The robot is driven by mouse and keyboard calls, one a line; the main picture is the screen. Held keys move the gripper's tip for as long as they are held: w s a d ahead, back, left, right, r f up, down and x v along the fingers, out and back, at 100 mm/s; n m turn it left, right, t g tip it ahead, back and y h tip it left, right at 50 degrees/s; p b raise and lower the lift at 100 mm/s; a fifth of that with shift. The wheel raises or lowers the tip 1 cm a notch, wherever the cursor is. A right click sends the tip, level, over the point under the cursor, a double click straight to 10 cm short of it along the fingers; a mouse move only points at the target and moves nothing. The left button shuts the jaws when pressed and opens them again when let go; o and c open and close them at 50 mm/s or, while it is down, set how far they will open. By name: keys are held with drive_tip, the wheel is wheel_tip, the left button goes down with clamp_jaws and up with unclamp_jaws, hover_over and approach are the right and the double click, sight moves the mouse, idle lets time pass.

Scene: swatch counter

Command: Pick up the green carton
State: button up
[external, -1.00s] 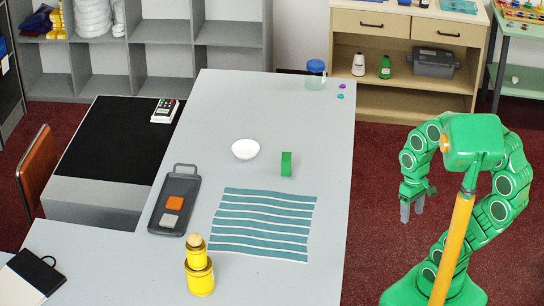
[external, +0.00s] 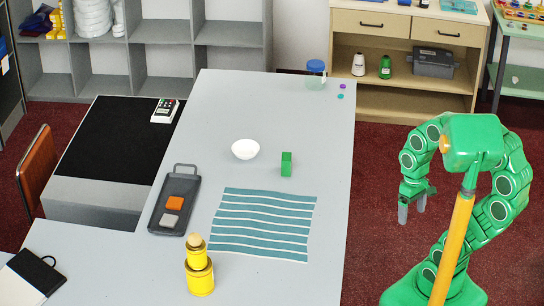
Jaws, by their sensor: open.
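The green carton (external: 287,164) stands upright on the grey counter (external: 215,100), just right of a white bowl (external: 245,149) and behind a striped teal cloth. My gripper (external: 412,213) hangs off the counter's right side, over the red floor, with its fingers pointing down. It is open and empty, well to the right of the carton and apart from it.
The striped cloth (external: 265,224) lies flat in front of the carton. A dark tray (external: 165,222) with an orange and a grey swatch lies to the left. A yellow stacked object (external: 199,270) stands at the front. A blue-lidded jar (external: 316,75) stands at the far end.

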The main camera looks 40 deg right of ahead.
drive_tip(key=w+a+r+m+t+y, duration=0.1)
drive_tip(key=w+a+m+y, duration=0.45)
drive_tip(key=w+a, duration=0.75)
drive_tip(key=m+t+y, duration=0.6)
drive_tip(key=m+t, duration=0.1)
drive_tip(key=m, duration=0.7)
hover_over(286, 164)
drive_tip(key=s+a, duration=0.2)
drive_tip(key=s, duration=0.9)
drive_tip(key=w+d+f+m+t, duration=0.1)
drive_tip(key=w+d+f+m, duration=0.1)
drive_tip(key=w, duration=0.1)
drive_tip(key=w+d+f+m+t+h, duration=0.1)
drive_tip(key=w+d+f+m, duration=0.1)
drive_tip(key=w+d+m, duration=0.1)
drive_tip(key=w+d+f+m+h, duration=0.1)
drive_tip(key=w+d+f+m, duration=0.1)
drive_tip(key=w+f, duration=0.1)
drive_tip(key=shift+w+d+m+t, duration=0.15)
drive_tip(key=shift+d+m+t, duration=0.1)
drive_tip(key=shift+t, duration=0.15)
drive_tip(key=shift+x, duration=3.9)
drive_tip(key=shift+w+d, duration=0.1)
drive_tip(key=shift+d, duration=0.05)
drive_tip(key=c, duration=1.1)
